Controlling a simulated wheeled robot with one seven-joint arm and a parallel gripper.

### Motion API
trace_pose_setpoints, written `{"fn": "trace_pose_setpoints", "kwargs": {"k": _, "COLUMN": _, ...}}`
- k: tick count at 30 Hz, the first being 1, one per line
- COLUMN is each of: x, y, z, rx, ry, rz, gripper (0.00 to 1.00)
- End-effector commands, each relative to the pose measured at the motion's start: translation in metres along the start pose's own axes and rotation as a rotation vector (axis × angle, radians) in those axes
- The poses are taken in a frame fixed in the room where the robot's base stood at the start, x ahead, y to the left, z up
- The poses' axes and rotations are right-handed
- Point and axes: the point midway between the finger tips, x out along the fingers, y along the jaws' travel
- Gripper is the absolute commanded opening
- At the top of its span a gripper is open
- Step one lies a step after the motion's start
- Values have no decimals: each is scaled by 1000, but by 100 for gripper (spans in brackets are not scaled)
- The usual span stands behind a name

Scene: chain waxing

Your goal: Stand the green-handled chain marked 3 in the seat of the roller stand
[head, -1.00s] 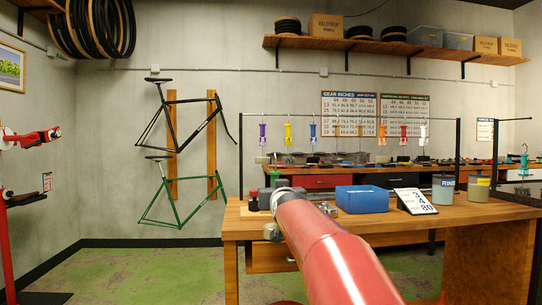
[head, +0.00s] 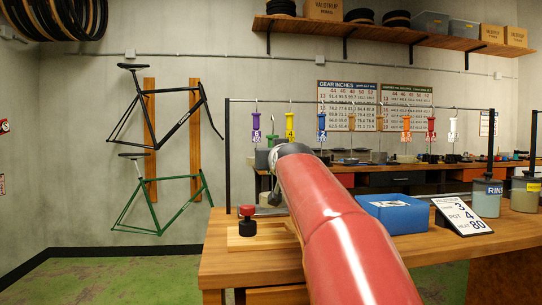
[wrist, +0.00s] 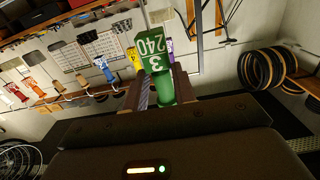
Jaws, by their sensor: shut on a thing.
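My gripper (wrist: 160,90) shows in the wrist view, shut on the green handle (wrist: 152,48) of the chain. The handle carries a white 3 and the number 240, upside down in that picture. The chain below the handle is hidden. In the head view my red arm reaches over the wooden bench (head: 420,262) and hides the gripper. A red-knobbed black fitting (head: 247,222) sits on a pale wooden board at the bench's left end. It may be part of the roller stand; I cannot make out a seat, and my arm covers the area beside it.
A blue box (head: 393,213), a sign card (head: 462,216) reading 3, 4, 80, and a grey pot marked RIN (head: 487,196) stand right of my arm. Behind, several coloured handles, such as the yellow one (head: 290,127), hang from a rail.

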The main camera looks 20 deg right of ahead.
Motion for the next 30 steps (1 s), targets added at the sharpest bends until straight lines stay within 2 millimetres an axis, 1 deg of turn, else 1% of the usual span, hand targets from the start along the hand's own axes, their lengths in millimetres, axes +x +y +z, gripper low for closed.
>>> {"fn": "trace_pose_setpoints", "kwargs": {"k": 5, "x": -2, "y": 1, "z": -1, "rx": 0, "ry": 3, "rz": 1, "gripper": 0}}
{"fn": "trace_pose_setpoints", "kwargs": {"k": 11, "x": -2, "y": 0, "z": 9, "rx": 0, "ry": 3, "rz": 0, "gripper": 0}}
{"fn": "trace_pose_setpoints", "kwargs": {"k": 24, "x": -1, "y": 1, "z": 52, "rx": 0, "ry": 3, "rz": 0, "gripper": 0}}
{"fn": "trace_pose_setpoints", "kwargs": {"k": 26, "x": -1, "y": 1, "z": 46, "rx": 0, "ry": 4, "rz": 0, "gripper": 0}}
{"fn": "trace_pose_setpoints", "kwargs": {"k": 30, "x": -1, "y": 1, "z": 46, "rx": 0, "ry": 3, "rz": 0, "gripper": 0}}
